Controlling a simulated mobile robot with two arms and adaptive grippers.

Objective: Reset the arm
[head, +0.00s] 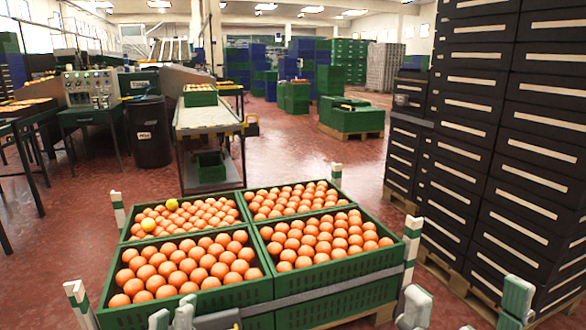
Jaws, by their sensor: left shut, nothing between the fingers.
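My left gripper (172,318) shows only at its tips, at the bottom edge left of centre. It is shut and empty, in front of the near left green crate (205,302). My arms are mostly out of view.
Several green crates hold oranges (317,236); two yellow fruits (172,204) lie in the far left one. White posts (412,240) stand at the corners. Tall black crate stacks (490,140) stand close on the right. A conveyor table (206,118) and black bin (149,132) stand beyond.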

